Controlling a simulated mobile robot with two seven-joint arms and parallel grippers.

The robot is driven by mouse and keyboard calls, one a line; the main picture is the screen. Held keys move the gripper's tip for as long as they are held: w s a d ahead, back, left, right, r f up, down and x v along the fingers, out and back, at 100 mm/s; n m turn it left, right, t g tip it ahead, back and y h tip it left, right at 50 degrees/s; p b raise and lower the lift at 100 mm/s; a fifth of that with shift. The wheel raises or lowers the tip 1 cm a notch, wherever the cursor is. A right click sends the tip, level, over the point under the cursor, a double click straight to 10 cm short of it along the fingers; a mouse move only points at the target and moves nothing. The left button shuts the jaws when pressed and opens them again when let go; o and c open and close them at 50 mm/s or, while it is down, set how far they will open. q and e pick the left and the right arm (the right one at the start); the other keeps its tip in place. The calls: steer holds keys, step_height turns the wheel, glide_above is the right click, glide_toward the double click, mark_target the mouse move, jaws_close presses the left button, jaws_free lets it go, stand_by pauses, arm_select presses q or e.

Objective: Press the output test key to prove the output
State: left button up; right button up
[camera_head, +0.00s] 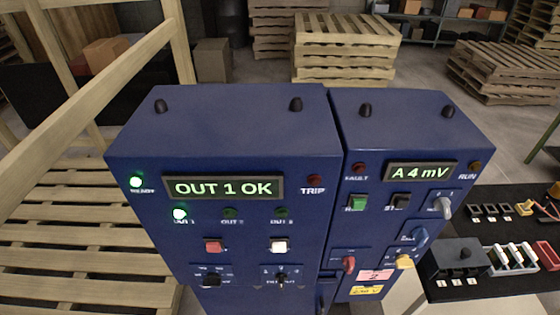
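A blue control cabinet (235,130) fills the middle, its lit display (223,188) reading "OUT 1 OK". The READY lamp (136,182) glows green. Below the display, the first output lamp (180,214) is lit green; the second (229,213) and third (281,212) are dark. A red key (213,246) and a white key (279,246) sit under these lamps. I cannot read which is the output test key. The TRIP lamp (314,181) looks unlit. Neither of my grippers is in view.
A second blue cabinet (410,115) adjoins on the right; its display (420,172) reads "A 4 mV", with keys and knobs below. A black bench (500,289) holds small parts at right. A wooden frame (80,115) and pallets (75,225) stand left.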

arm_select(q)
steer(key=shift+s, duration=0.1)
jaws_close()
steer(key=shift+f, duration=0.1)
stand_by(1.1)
